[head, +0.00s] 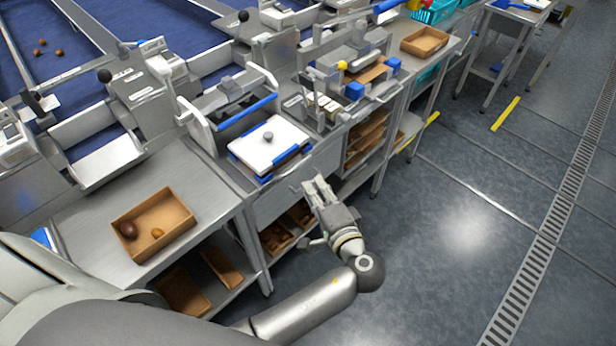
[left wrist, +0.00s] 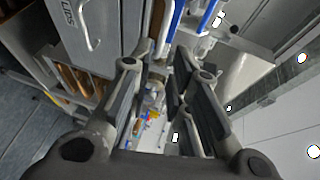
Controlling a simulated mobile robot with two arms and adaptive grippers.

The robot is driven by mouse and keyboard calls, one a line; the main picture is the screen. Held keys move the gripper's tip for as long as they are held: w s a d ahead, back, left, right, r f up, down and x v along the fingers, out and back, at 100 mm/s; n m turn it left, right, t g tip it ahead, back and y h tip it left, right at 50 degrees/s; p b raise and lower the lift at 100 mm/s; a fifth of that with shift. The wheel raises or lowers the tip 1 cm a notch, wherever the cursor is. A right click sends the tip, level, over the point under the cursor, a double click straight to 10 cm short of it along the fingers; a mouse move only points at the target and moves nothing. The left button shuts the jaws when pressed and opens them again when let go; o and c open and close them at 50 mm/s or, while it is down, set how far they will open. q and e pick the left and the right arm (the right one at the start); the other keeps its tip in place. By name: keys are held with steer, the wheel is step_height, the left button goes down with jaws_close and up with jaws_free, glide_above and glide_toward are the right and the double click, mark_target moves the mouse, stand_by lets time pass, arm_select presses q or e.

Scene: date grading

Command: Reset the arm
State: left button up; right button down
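My left arm (head: 310,303) comes in from the lower left in the head view and reaches over the floor in front of the workbench. My left gripper (head: 317,186) is at its end, beside the bench front and the shelves below it. In the left wrist view the gripper (left wrist: 158,88) has its two fingers apart with nothing between them. It is open and empty. My right gripper does not show in either view.
A cardboard tray (head: 178,241) with one dark and one light brown item stands on the steel bench (head: 85,222). A white-topped device (head: 268,157) with a grey knob stands near the bench edge. Another tray (head: 424,41) is farther back. The floor (head: 460,220) at right is clear.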

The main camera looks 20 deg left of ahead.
arm_select(q)
steer(key=shift+v, duration=0.95)
steer(key=shift+f, duration=0.1)
steer(key=s+a+f+m+g+h, duration=0.15)
steer(key=s+f, duration=0.25)
steer(key=f, duration=0.7)
steer(key=s+f+g+h, duration=0.2)
steer(key=s+f+h, duration=0.1)
steer(key=f, duration=0.7)
steer(key=s+f+m+g+h, duration=0.15)
steer(key=s+f, duration=0.25)
steer(key=f, duration=0.7)
steer(key=s+a+f+n+g+h, duration=0.1)
steer(key=s+a+f+n, duration=0.1)
steer(key=s+f, duration=0.3)
steer(key=s+a+f+n+g+h, duration=0.2)
steer(key=s+a+f+n, duration=0.1)
steer(key=s, duration=1)
steer(key=s+a+f+n+g+h, duration=0.2)
steer(key=s+f+n, duration=0.1)
steer(key=s+f, duration=0.5)
steer(key=shift+s+n, duration=0.4)
steer(key=shift+s, duration=0.75)
steer(key=shift+a+f, duration=0.1)
